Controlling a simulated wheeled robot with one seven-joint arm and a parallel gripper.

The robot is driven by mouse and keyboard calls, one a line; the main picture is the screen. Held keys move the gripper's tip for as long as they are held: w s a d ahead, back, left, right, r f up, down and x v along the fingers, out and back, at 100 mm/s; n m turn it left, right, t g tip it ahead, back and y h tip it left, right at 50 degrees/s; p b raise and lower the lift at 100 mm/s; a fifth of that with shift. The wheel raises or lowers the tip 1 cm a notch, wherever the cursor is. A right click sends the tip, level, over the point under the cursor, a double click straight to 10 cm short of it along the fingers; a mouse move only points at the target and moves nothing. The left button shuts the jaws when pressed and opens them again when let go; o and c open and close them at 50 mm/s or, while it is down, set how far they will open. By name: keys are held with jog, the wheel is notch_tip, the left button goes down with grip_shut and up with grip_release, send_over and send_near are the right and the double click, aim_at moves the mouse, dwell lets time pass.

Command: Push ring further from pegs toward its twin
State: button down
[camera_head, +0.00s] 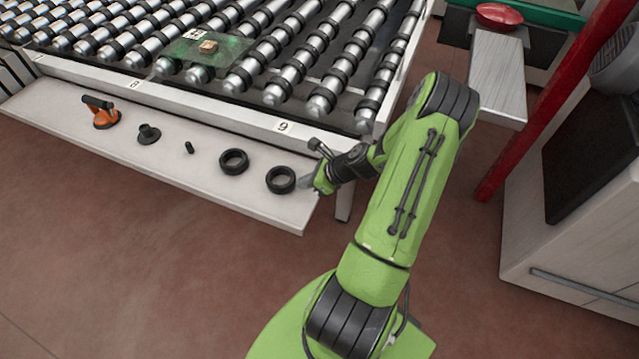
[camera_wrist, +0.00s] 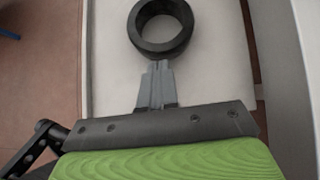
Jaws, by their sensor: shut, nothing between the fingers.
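Two black rings lie flat on the pale shelf (camera_head: 205,190) in front of the rollers. The right ring (camera_head: 281,190) is the farther one from the small dark upright pieces. Its twin (camera_head: 234,171) lies to its left with a gap between them. My gripper (camera_head: 304,184) is shut and empty, low at the right side of the right ring. In the wrist view, the shut fingertips (camera_wrist: 157,66) point at the near wall of that ring (camera_wrist: 160,48). They are at its edge, but I cannot tell whether they touch. The twin is outside the wrist view.
Left of the twin are a small black cylinder (camera_head: 189,148), a dark flanged knob (camera_head: 149,134) and an orange-and-black handled tool (camera_head: 104,113). The roller table's front rail (camera_head: 220,108) runs behind the shelf. The shelf's front edge is open to the floor.

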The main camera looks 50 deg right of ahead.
jog(key=shift+w, duration=0.1)
jog(key=shift+w+a+r+p, duration=0.15)
jog(key=shift+w+a+p, duration=0.25)
jog(key=shift+w, duration=0.3)
jog(key=shift+w+a, duration=0.1)
jog(key=shift+w, duration=0.4)
jog(key=shift+s, duration=0.1)
